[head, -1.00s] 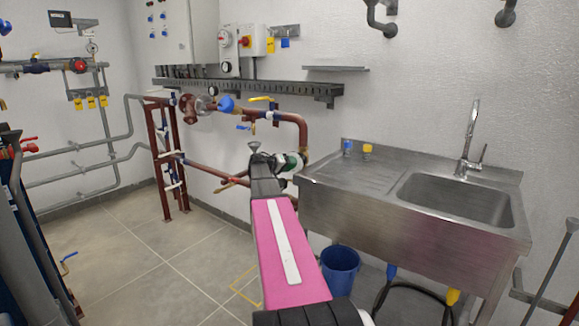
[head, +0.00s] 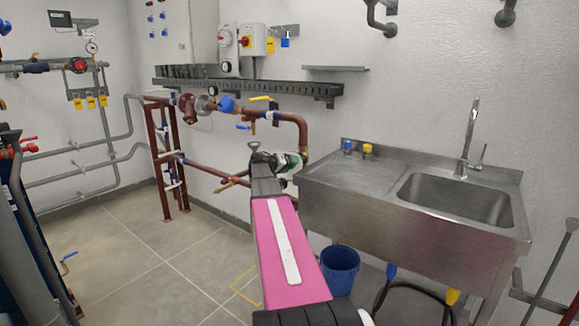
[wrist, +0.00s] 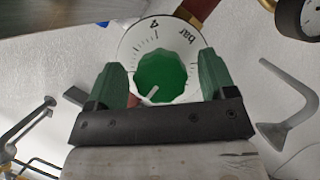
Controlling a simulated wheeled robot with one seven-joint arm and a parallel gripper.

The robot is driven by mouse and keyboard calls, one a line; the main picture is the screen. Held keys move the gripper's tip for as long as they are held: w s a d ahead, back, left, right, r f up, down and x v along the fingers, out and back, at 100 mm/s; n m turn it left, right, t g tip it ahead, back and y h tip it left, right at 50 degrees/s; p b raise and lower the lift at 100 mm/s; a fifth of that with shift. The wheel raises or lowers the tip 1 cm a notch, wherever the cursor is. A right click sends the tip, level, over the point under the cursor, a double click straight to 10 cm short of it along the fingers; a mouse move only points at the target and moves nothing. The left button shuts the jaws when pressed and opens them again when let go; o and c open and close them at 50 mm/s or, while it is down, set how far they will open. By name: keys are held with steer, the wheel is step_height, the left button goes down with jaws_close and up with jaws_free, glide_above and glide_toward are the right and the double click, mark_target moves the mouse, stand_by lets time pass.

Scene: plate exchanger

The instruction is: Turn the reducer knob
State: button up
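The reducer knob (wrist: 162,75) is green and faceted, with a white pointer mark at its lower left. It sits in the middle of a white round dial (wrist: 143,38) marked "bar" and "4" in the wrist view. My gripper (wrist: 164,78) has green fingers, one on each side of the knob, with a narrow gap showing on both sides. It looks open around the knob; contact is not visible. In the head view my gripper (head: 281,161) is at the dial, left of the sink, and my arm hides most of the knob.
A red-brown pipe (head: 303,130) with a yellow-handled valve (head: 262,99) runs just above. The steel sink (head: 420,215) stands close on the right, with a blue bucket (head: 340,263) below. A round gauge (wrist: 303,16) is near the knob. The floor at left is clear.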

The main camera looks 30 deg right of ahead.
steer(key=v, duration=1)
steer(key=shift+a, duration=0.35)
steer(key=shift+r, duration=0.1)
